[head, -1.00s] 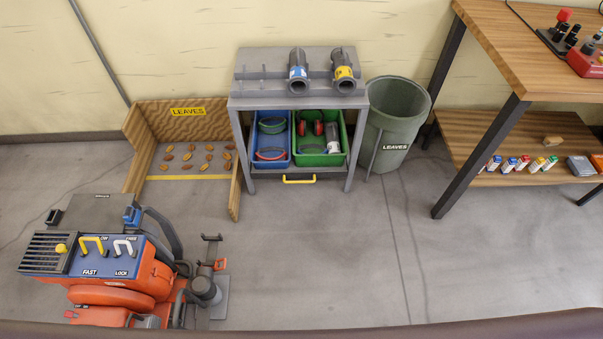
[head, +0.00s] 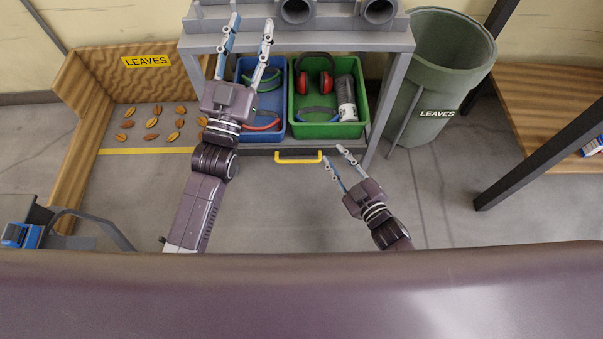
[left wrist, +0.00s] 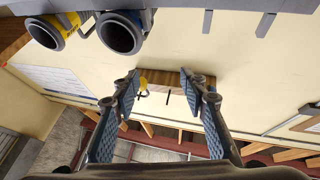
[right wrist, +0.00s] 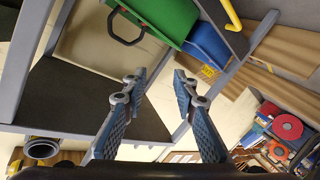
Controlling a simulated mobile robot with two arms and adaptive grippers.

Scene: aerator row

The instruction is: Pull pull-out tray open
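The pull-out tray's yellow handle (head: 298,157) is on the front of the grey stand, below the blue and green bins. It also shows at the top of the right wrist view (right wrist: 233,15). The tray's dark front looks flush with the stand; its inside is hidden. My right gripper (head: 334,154) is open and empty, just right of the handle and apart from it. My left gripper (head: 251,20) is open and empty, raised in front of the stand's upper left part. No object shows between its fingers in the left wrist view (left wrist: 158,76).
A blue bin (head: 241,98) and a green bin (head: 325,131) with red earmuffs (head: 315,77) sit above the tray. A green leaves barrel (head: 440,75) stands right; a wooden leaves bay (head: 75,95) stands left. Floor in front is clear. A wooden table's dark leg (head: 545,160) stands far right.

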